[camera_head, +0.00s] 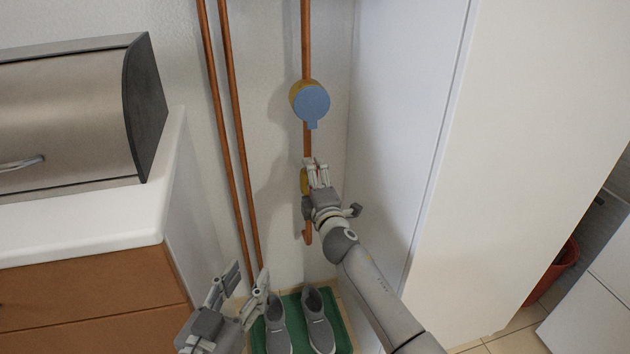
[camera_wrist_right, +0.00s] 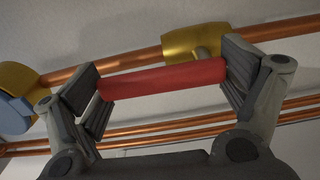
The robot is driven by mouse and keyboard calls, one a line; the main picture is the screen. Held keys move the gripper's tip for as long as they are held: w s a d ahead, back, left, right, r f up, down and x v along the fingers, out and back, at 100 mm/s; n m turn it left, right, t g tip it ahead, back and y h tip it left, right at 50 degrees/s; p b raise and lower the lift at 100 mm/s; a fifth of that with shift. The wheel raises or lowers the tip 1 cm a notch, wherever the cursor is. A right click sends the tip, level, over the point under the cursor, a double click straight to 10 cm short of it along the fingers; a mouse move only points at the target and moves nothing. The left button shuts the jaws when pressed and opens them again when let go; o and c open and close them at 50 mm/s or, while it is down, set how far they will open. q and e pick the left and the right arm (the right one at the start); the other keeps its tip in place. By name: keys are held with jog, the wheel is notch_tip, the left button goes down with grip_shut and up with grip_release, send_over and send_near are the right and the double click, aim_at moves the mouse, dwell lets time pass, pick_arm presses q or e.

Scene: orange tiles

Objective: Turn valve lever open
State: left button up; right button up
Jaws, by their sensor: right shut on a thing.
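The red valve lever (camera_wrist_right: 165,80) lies across my right gripper in the right wrist view, its two ends between the finger pads. The brass valve body (camera_wrist_right: 195,42) sits on a copper pipe behind it. In the head view the valve (camera_head: 304,180) is mostly hidden behind my right gripper (camera_head: 316,168), which is at the vertical pipe below a blue round meter. My right gripper (camera_wrist_right: 165,90) is shut on the lever. My left gripper (camera_head: 240,284) is open and empty at the lower left, away from the valve.
The blue meter (camera_head: 311,101) is above the valve on the same copper pipe (camera_head: 306,40). Two more pipes (camera_head: 232,130) run at the left. A counter (camera_head: 90,222) with a steel box (camera_head: 70,115) is left, a white cabinet (camera_head: 520,130) right. Grey shoes (camera_head: 318,325) stand on a green mat below.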

jog(key=shift+a, duration=0.1)
dwell(0.5)
jog(key=o, duration=1.1)
jog(key=shift+s, duration=0.1)
jog(key=v, duration=1.2)
